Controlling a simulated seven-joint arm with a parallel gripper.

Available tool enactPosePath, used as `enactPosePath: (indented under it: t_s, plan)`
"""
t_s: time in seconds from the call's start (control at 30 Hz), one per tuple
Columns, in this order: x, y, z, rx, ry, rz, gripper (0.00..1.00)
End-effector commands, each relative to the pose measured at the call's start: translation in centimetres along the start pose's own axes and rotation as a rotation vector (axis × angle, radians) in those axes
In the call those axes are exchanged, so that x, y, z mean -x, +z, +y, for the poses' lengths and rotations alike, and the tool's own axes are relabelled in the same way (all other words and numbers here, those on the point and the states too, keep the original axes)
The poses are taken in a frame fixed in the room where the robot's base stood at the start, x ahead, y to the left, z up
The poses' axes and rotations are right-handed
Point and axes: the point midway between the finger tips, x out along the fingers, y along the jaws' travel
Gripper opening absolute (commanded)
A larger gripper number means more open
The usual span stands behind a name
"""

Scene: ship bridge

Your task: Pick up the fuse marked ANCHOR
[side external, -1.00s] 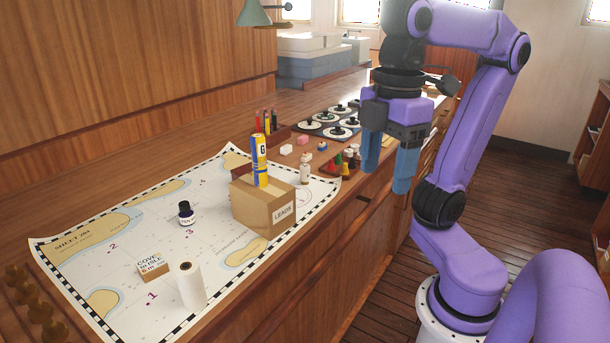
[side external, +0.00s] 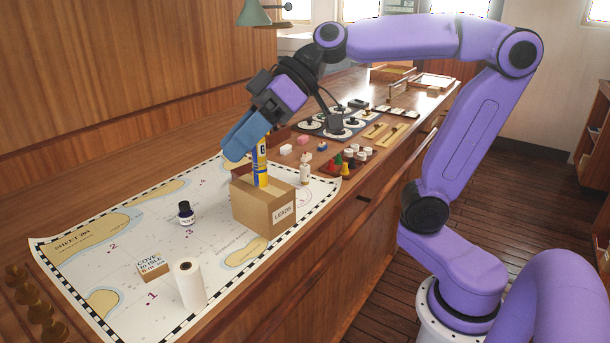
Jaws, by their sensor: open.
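I cannot make out any ANCHOR marking, so I cannot tell which thing is that fuse. Several small white, pink and blue blocks (side external: 303,140) lie on the counter behind the chart; their lettering is too small to read. My gripper (side external: 238,145) is tilted, with its blue fingers pointing down and left. It appears just above and left of a yellow and blue tube (side external: 262,172), and overlaps its upper part in the picture. The tube stands on a cardboard box (side external: 263,208) marked LEADS. I cannot tell whether the fingers touch the tube. Nothing shows held in them.
The box stands on a chart (side external: 215,240) with an ink bottle (side external: 185,213), a small labelled box (side external: 152,267) and a white roll (side external: 189,285). A small bottle (side external: 305,169), coloured pegs (side external: 346,160) and round dials (side external: 340,130) stand to the right. The chart's left part has free room.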

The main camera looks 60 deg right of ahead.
Motion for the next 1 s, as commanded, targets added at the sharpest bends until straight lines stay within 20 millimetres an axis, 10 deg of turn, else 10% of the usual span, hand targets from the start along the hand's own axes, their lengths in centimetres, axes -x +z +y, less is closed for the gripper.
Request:
enactPosePath:
  t_s: [0.3, 0.6, 1.0]
  plan:
    - [2.7, -4.8, 13.1, -0.164, 0.377, 0.361, 0.64]
    - [10.7, -1.6, 25.3, -0.353, 0.885, 0.525, 0.64]
    - [18.0, 5.5, 30.7, -0.537, 1.281, 0.504, 0.64]
